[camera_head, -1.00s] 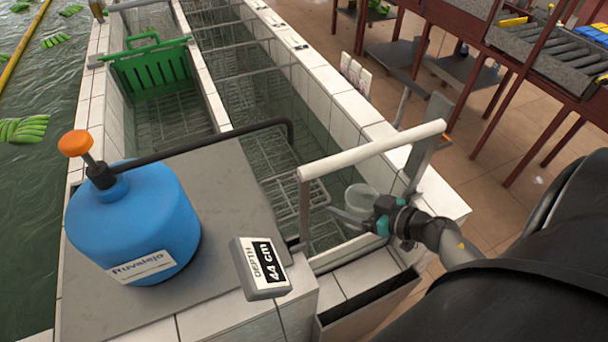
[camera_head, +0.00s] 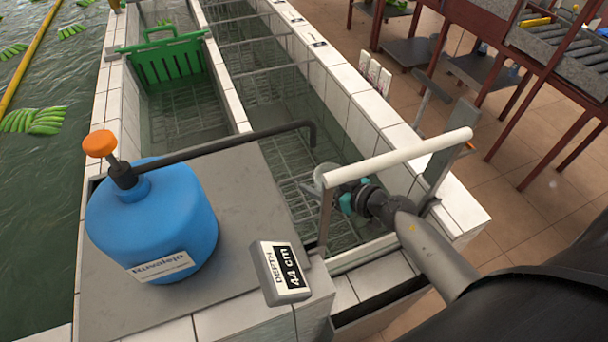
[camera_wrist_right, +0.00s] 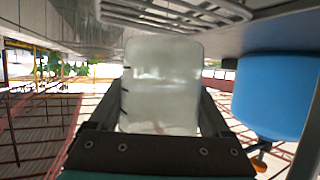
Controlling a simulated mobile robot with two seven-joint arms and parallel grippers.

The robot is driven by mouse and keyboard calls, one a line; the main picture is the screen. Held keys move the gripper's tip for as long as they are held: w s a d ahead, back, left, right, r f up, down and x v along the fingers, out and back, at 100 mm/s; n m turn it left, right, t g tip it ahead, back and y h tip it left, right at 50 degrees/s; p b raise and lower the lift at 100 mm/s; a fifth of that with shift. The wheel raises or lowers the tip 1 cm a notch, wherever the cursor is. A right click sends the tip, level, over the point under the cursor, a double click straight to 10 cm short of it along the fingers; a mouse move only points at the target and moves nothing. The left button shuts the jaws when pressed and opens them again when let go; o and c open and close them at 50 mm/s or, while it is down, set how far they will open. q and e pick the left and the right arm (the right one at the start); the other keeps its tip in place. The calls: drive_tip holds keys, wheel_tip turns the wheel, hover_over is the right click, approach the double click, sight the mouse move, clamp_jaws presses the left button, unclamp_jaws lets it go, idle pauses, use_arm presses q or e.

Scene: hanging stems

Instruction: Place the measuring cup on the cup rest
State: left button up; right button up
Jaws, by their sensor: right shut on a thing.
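The measuring cup (camera_wrist_right: 162,85) is translucent whitish with dark marks on its side; it fills the middle of the right wrist view. My right gripper (camera_head: 338,195) is shut on it, with a dark finger on either side. In the head view the cup (camera_head: 326,172) is small and partly hidden behind the white bar and the gripper, over the near end of the right-hand trough. I cannot clearly pick out the cup rest; a metal wire rack (camera_head: 296,200) lies just left of the gripper, and wire bars (camera_wrist_right: 175,12) show beyond the cup in the wrist view. My left gripper is not in view.
A white bar (camera_head: 400,158) on metal posts crosses right above my gripper. A blue jug (camera_head: 150,220) with an orange knob and a dark spout stands on the grey slab at left. A green grate (camera_head: 165,62) stands in the left trough.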

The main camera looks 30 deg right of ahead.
drive_tip(key=w, duration=0.1)
drive_tip(key=w+a, duration=0.1)
drive_tip(key=w, duration=0.3)
drive_tip(key=shift+a, duration=0.35)
wheel_tip(320, 180, down, 4)
drive_tip(key=b, duration=0.3)
drive_tip(key=shift+w+r+b, duration=0.1)
drive_tip(key=shift+r+b, duration=0.05)
drive_tip(key=shift+b, duration=0.25)
drive_tip(key=shift+r, duration=0.1)
drive_tip(key=o, duration=1.2)
drive_tip(key=shift+f, duration=0.2)
drive_tip(key=shift+c, duration=0.2)
drive_tip(key=shift+r, duration=0.1)
